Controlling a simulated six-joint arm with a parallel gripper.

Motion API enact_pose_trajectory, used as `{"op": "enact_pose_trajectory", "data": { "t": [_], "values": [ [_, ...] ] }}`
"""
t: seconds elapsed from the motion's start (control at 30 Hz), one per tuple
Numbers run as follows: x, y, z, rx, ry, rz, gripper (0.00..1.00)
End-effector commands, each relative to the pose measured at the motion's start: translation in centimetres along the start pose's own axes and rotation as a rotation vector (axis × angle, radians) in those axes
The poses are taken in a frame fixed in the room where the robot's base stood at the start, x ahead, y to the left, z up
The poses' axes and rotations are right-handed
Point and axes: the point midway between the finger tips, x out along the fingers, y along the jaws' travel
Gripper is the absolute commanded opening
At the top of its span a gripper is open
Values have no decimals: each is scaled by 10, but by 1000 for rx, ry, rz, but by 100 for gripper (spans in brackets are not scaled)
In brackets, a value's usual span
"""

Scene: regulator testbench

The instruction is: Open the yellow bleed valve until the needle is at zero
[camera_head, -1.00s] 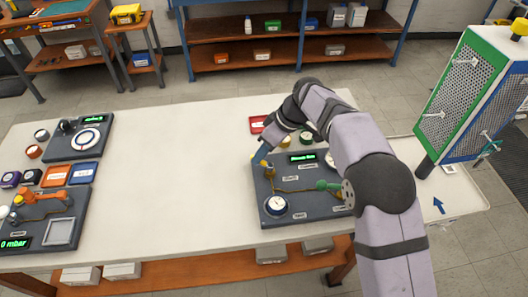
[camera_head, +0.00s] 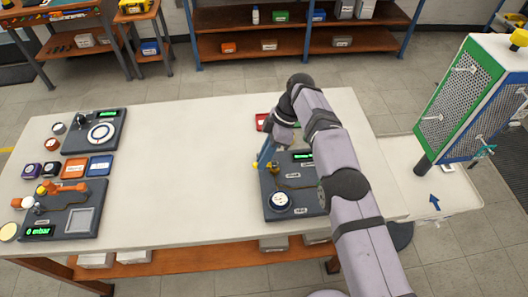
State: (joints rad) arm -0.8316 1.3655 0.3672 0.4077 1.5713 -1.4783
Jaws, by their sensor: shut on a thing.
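The regulator board (camera_head: 306,208) is a dark panel on the right half of the white bench. A round white gauge (camera_head: 279,202) is at its front left; its needle is too small to read. The yellow bleed valve (camera_head: 273,167) is at the board's back left, partly hidden by my gripper. My gripper (camera_head: 265,161) reaches down from above at the valve, with its blue fingers shut on it. My forearm covers the right part of the board and part of its green display (camera_head: 303,156).
Another dark panel with a green display (camera_head: 40,232) and an orange arm-shaped part stands at the left front. A panel with a round dial (camera_head: 101,132) is behind it. The middle of the white bench (camera_head: 185,180) is clear. A green-framed mesh cabinet (camera_head: 452,100) stands at the right.

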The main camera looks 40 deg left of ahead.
Motion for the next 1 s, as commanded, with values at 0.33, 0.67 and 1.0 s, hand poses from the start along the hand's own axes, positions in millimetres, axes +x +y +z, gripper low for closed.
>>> {"op": "enact_pose_trajectory", "data": {
  "t": [0.33, 0.67, 1.0],
  "values": [
    [-1, -3, 0, -50, -10, -15, 0],
    [0, -4, 0, -53, -12, -19, 0],
    [0, -4, 0, -52, -12, -19, 32]
  ]
}}
